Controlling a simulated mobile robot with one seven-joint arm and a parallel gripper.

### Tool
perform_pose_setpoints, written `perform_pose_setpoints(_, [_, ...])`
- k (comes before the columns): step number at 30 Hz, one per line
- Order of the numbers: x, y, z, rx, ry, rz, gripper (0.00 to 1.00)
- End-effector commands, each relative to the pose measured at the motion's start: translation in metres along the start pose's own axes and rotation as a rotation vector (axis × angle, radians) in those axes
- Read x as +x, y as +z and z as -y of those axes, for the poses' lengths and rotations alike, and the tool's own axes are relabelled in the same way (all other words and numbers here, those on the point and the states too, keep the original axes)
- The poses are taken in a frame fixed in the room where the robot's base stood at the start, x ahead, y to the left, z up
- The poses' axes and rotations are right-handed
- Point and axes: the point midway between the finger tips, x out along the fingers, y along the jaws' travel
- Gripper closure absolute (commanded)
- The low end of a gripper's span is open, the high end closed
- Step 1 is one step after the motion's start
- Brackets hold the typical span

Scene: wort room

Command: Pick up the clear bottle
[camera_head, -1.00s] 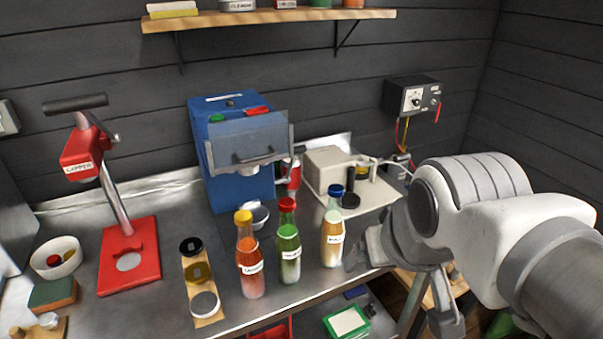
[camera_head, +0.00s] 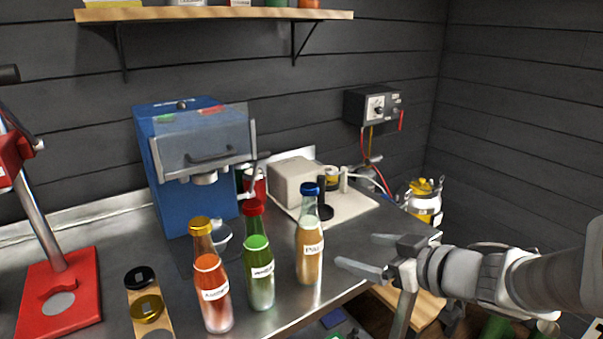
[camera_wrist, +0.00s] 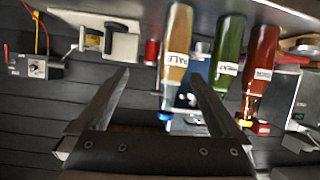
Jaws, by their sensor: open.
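The palest bottle, of clear-looking glass with tan contents, a blue cap and a label reading "PALE" (camera_head: 310,262), stands upright near the counter's front edge, rightmost of three bottles. My gripper (camera_head: 357,251) is open and empty, right of this bottle, its fingers pointing left towards it with a gap between. In the wrist view, which is upside down, the pale bottle (camera_wrist: 178,50) shows between and beyond the fingertips (camera_wrist: 160,75), nearer the right finger. Nothing visible touches it.
A green bottle with a red cap (camera_head: 259,270) stands close left of the pale one, then an orange-red bottle with a yellow cap (camera_head: 211,290). A blue machine (camera_head: 180,150) and a beige device (camera_head: 292,180) stand behind. The shelf (camera_head: 220,15) hangs above.

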Motion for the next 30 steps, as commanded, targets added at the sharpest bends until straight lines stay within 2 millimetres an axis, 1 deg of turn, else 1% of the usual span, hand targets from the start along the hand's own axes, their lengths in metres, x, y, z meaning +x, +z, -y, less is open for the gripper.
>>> perform_pose_setpoints(1, [0.0, 0.008, 0.007, 0.007, -0.033, -0.006, 0.0])
perform_pose_setpoints(3, [-0.001, 0.011, 0.015, 0.012, -0.074, -0.015, 0.0])
perform_pose_setpoints(5, [-0.001, 0.012, 0.021, 0.014, -0.098, -0.019, 0.0])
perform_pose_setpoints(8, [0.005, 0.011, 0.024, 0.016, -0.114, -0.021, 0.0])
perform_pose_setpoints(12, [0.023, 0.01, 0.027, 0.017, -0.116, -0.019, 0.0])
perform_pose_setpoints(13, [0.033, 0.015, 0.028, 0.014, -0.116, -0.021, 0.0])
perform_pose_setpoints(15, [0.049, 0.016, 0.03, 0.012, -0.116, -0.021, 0.0])
perform_pose_setpoints(17, [0.048, 0.005, 0.029, 0.018, -0.116, -0.021, 0.0])
perform_pose_setpoints(30, [0.064, 0.003, 0.03, 0.019, -0.118, -0.025, 0.0])
